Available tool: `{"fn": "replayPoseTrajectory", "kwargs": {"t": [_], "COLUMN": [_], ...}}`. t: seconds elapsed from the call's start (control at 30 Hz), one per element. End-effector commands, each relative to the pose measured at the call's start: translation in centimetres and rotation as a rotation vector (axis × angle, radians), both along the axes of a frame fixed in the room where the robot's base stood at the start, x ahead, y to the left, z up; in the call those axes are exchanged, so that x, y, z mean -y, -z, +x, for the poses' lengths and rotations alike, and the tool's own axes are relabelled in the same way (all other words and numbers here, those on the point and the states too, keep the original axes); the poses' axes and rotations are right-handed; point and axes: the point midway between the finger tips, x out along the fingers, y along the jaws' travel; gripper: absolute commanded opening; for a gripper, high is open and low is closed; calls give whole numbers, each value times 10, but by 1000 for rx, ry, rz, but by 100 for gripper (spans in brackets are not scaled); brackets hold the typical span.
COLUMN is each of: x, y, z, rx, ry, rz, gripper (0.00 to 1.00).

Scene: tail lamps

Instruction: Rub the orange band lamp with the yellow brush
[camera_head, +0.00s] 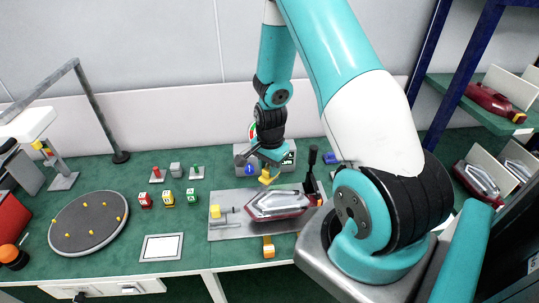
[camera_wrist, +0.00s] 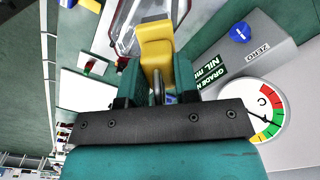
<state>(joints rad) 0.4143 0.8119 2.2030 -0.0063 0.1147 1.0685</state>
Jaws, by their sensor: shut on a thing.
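My gripper (camera_head: 268,165) is shut on the yellow brush (camera_head: 267,178) and holds it above the back edge of a lamp on the bench. In the wrist view, the brush's yellow body (camera_wrist: 155,42) sits between the fingers (camera_wrist: 157,82). The lamp (camera_head: 278,204) has a clear lens and a dark red body, and lies on a grey fixture plate (camera_head: 225,232). Part of the lamp (camera_wrist: 127,35) shows beyond the brush in the wrist view. I cannot make out an orange band on it. The brush appears apart from the lamp, but the gap is hard to judge.
A grey gauge box (camera_head: 242,158) with a dial (camera_wrist: 262,112) stands close behind my gripper. A round pegged disc (camera_head: 75,238) and small coloured blocks (camera_head: 168,198) lie left. More lamps (camera_head: 490,100) sit on right shelves.

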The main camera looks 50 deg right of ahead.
Motion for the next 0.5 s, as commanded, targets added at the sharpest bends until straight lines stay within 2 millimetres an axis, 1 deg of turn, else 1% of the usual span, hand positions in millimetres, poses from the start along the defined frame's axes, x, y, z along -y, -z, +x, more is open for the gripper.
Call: {"fn": "replayPoseTrajectory", "kwargs": {"t": [0.03,0.2,0.5], "x": [0,0,0], "y": [-9,-22,-23], "z": [0,0,0], "rx": [1,1,0], "ry": [1,1,1], "rz": [0,0,0], "gripper": [0,0,0]}}
